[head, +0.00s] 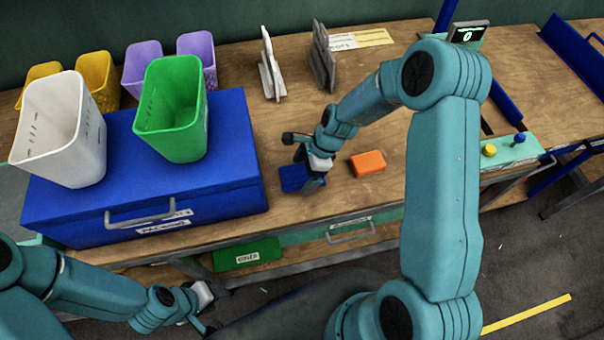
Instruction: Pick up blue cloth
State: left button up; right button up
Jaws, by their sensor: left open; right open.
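The blue cloth (293,178) is a small dark blue folded block on the wooden bench, just right of the large blue case. My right gripper (303,172) is open at the cloth, over its right side, and hides part of it. I cannot tell whether the fingers touch it. My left gripper (207,315) is open and empty, low at the front, in front of the bench and well away from the cloth.
An orange block (368,163) lies just right of my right gripper. The blue case (150,170) carries a white bin (60,130) and a green bin (172,110). Yellow and purple bins stand behind. A control box with buttons (510,150) is at right.

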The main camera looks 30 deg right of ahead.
aim_at(304, 173)
jog(key=c, duration=1.1)
jog(key=shift+o, duration=0.2)
jog(key=shift+w, duration=0.1)
notch_tip(304, 173, up, 20)
jog(key=shift+b, duration=0.45)
jog(key=shift+o, duration=1)
jog(key=shift+c, duration=0.5)
jog(key=shift+f, duration=0.1)
